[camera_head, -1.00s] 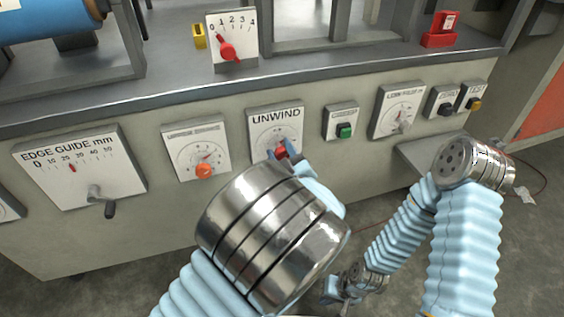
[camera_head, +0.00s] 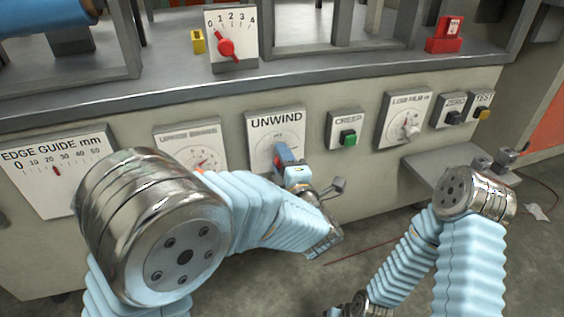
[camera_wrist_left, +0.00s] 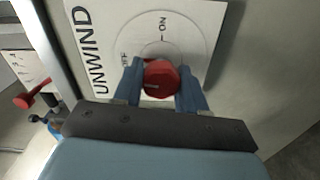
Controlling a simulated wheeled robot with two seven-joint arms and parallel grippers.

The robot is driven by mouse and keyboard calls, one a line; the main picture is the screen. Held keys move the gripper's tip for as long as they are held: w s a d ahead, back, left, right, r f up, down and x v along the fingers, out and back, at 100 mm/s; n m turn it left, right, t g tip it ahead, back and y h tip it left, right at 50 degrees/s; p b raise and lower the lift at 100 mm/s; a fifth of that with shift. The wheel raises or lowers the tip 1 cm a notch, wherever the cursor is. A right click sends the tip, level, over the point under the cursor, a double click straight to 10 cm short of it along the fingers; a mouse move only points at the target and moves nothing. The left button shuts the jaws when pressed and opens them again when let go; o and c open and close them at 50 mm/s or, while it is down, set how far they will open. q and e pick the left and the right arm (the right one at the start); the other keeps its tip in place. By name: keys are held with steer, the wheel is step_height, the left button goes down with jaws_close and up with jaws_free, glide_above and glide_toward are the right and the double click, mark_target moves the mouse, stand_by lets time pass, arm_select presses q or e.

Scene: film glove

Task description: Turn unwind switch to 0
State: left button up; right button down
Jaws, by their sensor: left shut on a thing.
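The unwind switch panel (camera_head: 276,128) is a white plate labelled UNWIND on the front of the machine. In the left wrist view its dial plate (camera_wrist_left: 200,20) carries a ring with markings; one reads ON, the other is small and hard to read. The red unwind knob (camera_wrist_left: 160,78) sits between the two blue fingers of my left gripper (camera_wrist_left: 160,88), which is shut on it. In the head view my left gripper (camera_head: 286,160) covers most of the knob.
The edge guide panel (camera_head: 60,165) and another dial panel (camera_head: 190,145) are to the left. The creep panel with a green button (camera_head: 348,138), a further dial (camera_head: 405,118) and the zero and test buttons are to the right. A metal shelf (camera_head: 440,170) juts out below them.

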arm_select(q)
steer(key=shift+a+n, duration=0.15)
steer(key=shift+n, duration=0.55)
steer(key=shift+f, duration=0.1)
steer(key=o, duration=1)
steer(key=p+v, duration=0.1)
steer(key=v, duration=1.2)
steer(key=shift+s, duration=0.35)
